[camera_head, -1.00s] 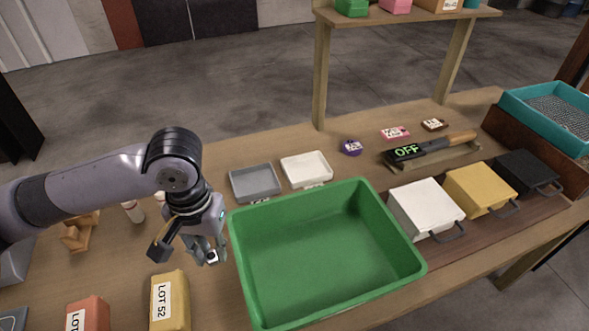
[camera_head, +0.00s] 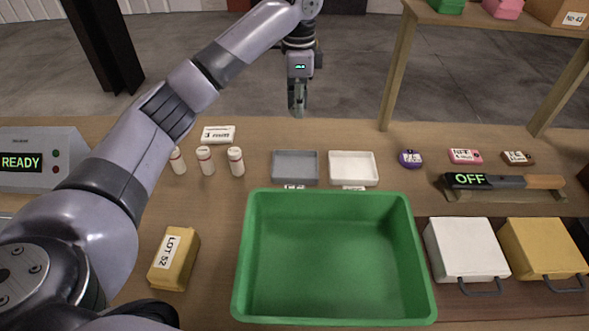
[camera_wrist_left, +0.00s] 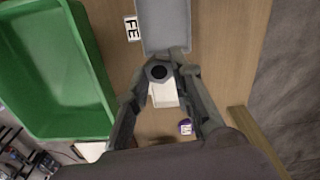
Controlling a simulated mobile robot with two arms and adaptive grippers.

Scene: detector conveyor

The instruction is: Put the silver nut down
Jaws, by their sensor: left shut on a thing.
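The silver nut (camera_wrist_left: 158,72) shows in the left wrist view as a dark-holed piece between the fingertips. My left gripper (camera_head: 297,108) is shut on it, raised behind the grey tray (camera_head: 295,167) in the head view. The gripper hides the nut there. In the wrist view the grey tray (camera_wrist_left: 166,28) lies just beyond the fingertips, with an "FE" label (camera_wrist_left: 132,28) beside it. The white tray (camera_head: 353,168) stands right of the grey one; both look empty. My right gripper is not in view.
The empty green bin (camera_head: 330,319) stands in front of the trays. White bottles (camera_head: 205,160) stand left of them. A purple item (camera_head: 410,158) and an "OFF" detector (camera_head: 490,181) lie to the right. A shelf post (camera_head: 398,70) rises at the back right.

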